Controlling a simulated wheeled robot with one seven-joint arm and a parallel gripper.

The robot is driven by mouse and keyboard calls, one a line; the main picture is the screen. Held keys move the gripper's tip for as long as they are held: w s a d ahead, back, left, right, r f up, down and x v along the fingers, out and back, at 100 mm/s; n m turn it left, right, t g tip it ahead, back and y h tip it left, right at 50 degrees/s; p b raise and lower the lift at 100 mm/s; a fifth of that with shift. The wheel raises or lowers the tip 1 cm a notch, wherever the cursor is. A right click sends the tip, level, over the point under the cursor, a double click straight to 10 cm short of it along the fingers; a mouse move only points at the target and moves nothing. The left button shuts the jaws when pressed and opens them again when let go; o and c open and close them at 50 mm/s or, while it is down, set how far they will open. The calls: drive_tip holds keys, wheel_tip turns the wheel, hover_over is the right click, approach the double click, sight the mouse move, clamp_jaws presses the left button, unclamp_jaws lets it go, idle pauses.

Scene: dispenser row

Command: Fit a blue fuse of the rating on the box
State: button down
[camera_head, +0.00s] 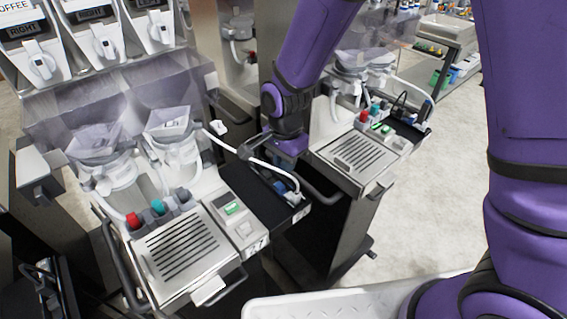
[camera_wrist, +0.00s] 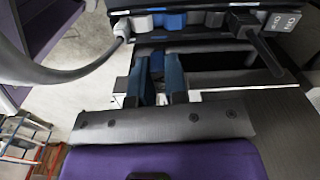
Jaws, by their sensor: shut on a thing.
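My gripper (camera_wrist: 158,78) shows its two blue fingers in the wrist view, closed on a small dark bluish piece (camera_wrist: 157,63), which looks like a blue fuse and is mostly hidden between them. Any rating on it cannot be read. The fingers are over a dark tray beside the dispenser, short of a row of blue and grey blocks (camera_wrist: 175,20). In the head view the purple end of my arm hangs above the dispenser's black side tray (camera_head: 262,190), where a blue block (camera_head: 281,187) sits by a white plug; the fingertips are hidden there.
A white cable (camera_head: 262,163) arches across the tray; a thick grey cable (camera_wrist: 75,75) shows at left in the wrist view. A control box with a green screen (camera_head: 233,208) and a drip grille (camera_head: 183,248) are beside the tray. A second dispenser (camera_head: 358,155) stands to the right.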

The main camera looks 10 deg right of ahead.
drive_tip(key=shift+s+a+f+m, duration=0.15)
drive_tip(key=shift+s+m, duration=0.1)
drive_tip(key=shift+m, duration=0.25)
drive_tip(key=shift+f, duration=0.15)
hover_over(284, 193)
drive_tip(key=shift+f, duration=2.1)
drive_tip(key=shift+f, duration=0.3)
drive_tip(key=shift+f, duration=0.4)
drive_tip(key=shift+f, duration=0.5)
drive_tip(key=c, duration=0.9)
unclamp_jaws()
drive_tip(key=shift+o, duration=0.2)
